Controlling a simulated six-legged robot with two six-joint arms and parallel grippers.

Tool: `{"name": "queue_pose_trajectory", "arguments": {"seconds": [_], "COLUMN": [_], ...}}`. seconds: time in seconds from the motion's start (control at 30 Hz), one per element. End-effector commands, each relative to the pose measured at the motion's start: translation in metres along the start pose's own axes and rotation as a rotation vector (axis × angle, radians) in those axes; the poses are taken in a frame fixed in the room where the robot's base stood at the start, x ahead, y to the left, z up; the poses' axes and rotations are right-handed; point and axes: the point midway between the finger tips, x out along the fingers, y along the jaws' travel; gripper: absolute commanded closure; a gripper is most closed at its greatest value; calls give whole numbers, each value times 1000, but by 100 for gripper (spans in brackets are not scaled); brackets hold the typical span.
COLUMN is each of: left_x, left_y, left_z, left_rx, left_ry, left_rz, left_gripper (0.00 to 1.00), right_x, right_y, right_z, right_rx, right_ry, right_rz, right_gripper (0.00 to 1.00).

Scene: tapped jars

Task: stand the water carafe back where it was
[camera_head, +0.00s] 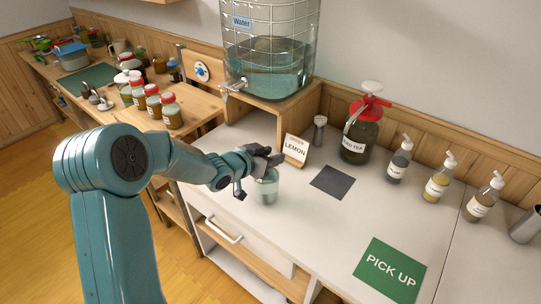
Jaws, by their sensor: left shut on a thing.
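A clear glass carafe (266,190) is at the left part of the white counter, near its front edge. My left gripper (258,171) is shut on the carafe at its upper part, and its fingers hide the top. The carafe looks upright; I cannot tell whether its base touches the counter. A large glass water jar (268,55) with a "Water" label and a metal tap (232,86) stands on a wooden stand behind it. My right gripper is not in view.
A "LEMON" card (295,149), metal cup (319,130), red-topped iced tea jar (360,138), dark square mat (332,182) and several pump bottles (437,182) stand to the right. A green "PICK UP" mat (390,270) lies at front right. The counter between is clear.

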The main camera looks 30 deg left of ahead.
Motion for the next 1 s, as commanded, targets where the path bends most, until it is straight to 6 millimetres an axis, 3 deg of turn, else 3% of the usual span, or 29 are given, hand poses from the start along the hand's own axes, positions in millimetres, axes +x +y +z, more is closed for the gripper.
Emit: {"name": "queue_pose_trajectory", "arguments": {"seconds": [0.97,1.0], "left_x": [3,3], "left_y": [0,0], "left_z": [6,6], "left_rx": [1,1], "left_ry": [4,4], "left_rz": [0,0], "left_gripper": [100,49], "right_x": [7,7], "right_y": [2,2], "right_z": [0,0], "right_rx": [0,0], "right_ry": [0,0], "right_rz": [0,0], "right_gripper": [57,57]}}
